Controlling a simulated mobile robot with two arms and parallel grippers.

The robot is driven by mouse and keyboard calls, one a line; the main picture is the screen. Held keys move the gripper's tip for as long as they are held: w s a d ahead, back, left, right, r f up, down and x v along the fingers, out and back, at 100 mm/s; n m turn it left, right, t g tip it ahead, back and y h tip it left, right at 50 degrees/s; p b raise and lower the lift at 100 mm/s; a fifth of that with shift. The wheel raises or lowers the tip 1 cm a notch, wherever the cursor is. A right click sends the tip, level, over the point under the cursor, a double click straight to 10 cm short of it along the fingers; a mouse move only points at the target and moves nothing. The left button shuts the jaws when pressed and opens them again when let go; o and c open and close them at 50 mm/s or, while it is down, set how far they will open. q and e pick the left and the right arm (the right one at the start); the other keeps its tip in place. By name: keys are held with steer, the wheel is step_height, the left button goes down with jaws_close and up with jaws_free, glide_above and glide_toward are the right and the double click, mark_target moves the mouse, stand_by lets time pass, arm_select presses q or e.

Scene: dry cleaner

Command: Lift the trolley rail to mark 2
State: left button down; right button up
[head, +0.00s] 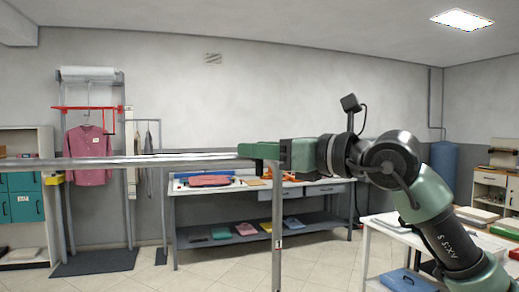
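The trolley rail (150,161) is a long grey bar running level from the left edge to the middle of the head view. At its right end stands a grey post (277,215) with a small label (278,243) that seems to read 1. My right gripper (258,151) comes in from the right, its green fingers level and at the rail's right end, overlapping the bar's top edge. I see the fingers from the side, so the gap between them is hidden, and I cannot tell if they grip the bar. No mark 2 is readable. My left gripper is out of view.
A workbench (330,187) with folded clothes stands behind the post. A pink shirt (87,141) hangs on a red-barred stand (86,108) at the left, beside teal drawers (27,207). A white table (388,232) with a blue item (406,281) is below my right arm. Floor shows between.

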steer(key=b+v, duration=0.2)
steer(key=v, duration=0.5)
steer(key=shift+s+d+b, duration=0.25)
steer(key=shift+d+b, duration=0.05)
steer(key=shift+b, duration=0.05)
